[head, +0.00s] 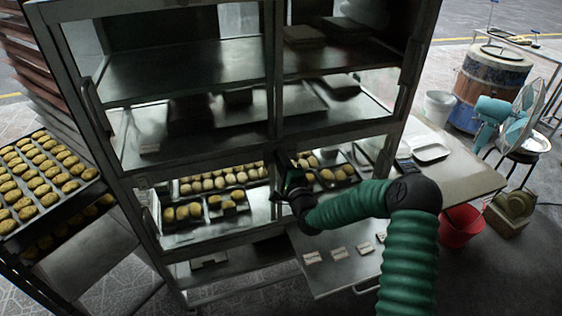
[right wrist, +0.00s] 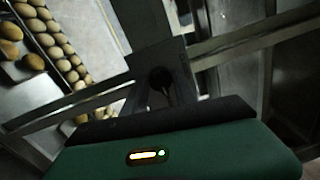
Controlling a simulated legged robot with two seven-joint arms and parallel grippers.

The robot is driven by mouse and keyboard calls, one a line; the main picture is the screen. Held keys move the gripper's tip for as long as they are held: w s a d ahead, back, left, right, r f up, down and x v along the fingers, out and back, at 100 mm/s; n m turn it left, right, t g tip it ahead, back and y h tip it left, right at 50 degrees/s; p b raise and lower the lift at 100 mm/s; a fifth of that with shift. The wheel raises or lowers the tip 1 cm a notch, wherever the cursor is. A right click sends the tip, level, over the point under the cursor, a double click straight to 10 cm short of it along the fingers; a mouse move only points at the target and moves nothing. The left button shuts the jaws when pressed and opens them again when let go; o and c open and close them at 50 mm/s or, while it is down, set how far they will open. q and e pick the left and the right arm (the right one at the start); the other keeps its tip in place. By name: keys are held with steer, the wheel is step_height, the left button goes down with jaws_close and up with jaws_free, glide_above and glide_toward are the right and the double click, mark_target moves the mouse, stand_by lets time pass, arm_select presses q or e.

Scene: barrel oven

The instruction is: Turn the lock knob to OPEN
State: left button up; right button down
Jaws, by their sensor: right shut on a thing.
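My right gripper (head: 284,188) is at the middle post of the metal cabinet (head: 272,100), level with the shelf of bread trays. In the right wrist view a small dark knob (right wrist: 160,80) sits on a grey plate (right wrist: 155,55) where the frame bars meet, straight ahead of my gripper. My right gripper is shut on the lock knob, though its fingertips are dark and hard to make out. No OPEN marking can be read, and I cannot tell the knob's angle. My left gripper is not in view.
Trays of bread (head: 222,180) lie on the shelf behind the post. A rack of buns (head: 42,180) stands at the left. A flap (head: 345,276) with small labels juts out below my right arm. A side table (head: 455,170) and red bucket (head: 461,226) are at the right.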

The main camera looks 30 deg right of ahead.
steer(key=shift+f+m, duration=0.25)
steer(key=shift+m, duration=0.25)
steer(key=c, duration=1.2)
jaws_free()
steer(key=shift+o, duration=1)
steer(key=shift+d, duration=0.2)
steer(key=b+v, duration=0.1)
steer(key=v, duration=1.5)
steer(key=shift+s, duration=0.4)
